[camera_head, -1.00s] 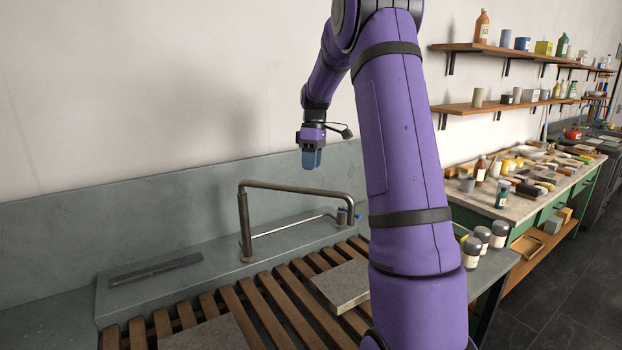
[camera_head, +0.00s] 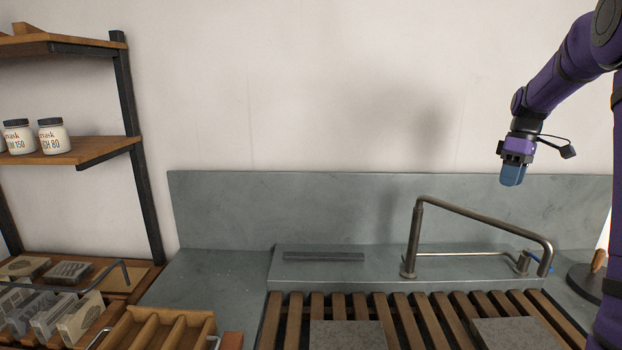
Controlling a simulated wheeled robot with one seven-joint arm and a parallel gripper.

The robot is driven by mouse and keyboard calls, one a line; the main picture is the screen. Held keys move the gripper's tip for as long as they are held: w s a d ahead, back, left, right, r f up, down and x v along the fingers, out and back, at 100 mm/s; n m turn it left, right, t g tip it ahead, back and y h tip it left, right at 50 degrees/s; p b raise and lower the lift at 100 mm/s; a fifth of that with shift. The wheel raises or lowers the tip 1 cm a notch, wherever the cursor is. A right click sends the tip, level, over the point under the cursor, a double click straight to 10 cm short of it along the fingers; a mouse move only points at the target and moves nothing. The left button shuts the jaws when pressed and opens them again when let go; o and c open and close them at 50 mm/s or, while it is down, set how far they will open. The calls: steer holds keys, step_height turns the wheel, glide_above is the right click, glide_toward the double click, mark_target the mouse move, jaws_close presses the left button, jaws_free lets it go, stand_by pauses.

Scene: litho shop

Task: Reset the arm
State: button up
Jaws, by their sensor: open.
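My arm, purple with dark joints, comes in from the upper right and bends down to my gripper (camera_head: 512,178). My gripper has blue fingers pointing down. It hangs in the air in front of the back wall, above the grey backsplash (camera_head: 300,210) and the bent metal pipe (camera_head: 480,216). Nothing shows in its fingers, and it touches nothing. The gap between the fingers is hard to see from this angle.
A slatted wooden rack (camera_head: 295,320) holds two grey stone slabs, one at the middle (camera_head: 348,336) and one at right (camera_head: 508,333). A wooden divided tray (camera_head: 160,328) and stone blocks (camera_head: 66,318) are at lower left. Wall shelves (camera_head: 75,152) hold labelled jars (camera_head: 54,135).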

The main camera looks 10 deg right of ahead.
steer(key=s+a+r+m+t+h, duration=0.1)
steer(key=s+a+r, duration=0.4)
steer(key=a, duration=0.5)
steer(key=s+a+r+m+t+h, duration=0.15)
steer(key=s+a+r, duration=0.25)
steer(key=s+a, duration=0.4)
steer(key=s+a+f+m+t, duration=0.1)
steer(key=s+a+f+t, duration=0.1)
steer(key=s+a, duration=0.4)
steer(key=s+a+f+m+t, duration=0.2)
steer(key=s+a, duration=0.4)
steer(key=s, duration=0.4)
steer(key=shift+s+a+f, duration=0.15)
steer(key=shift+s+f, duration=0.15)
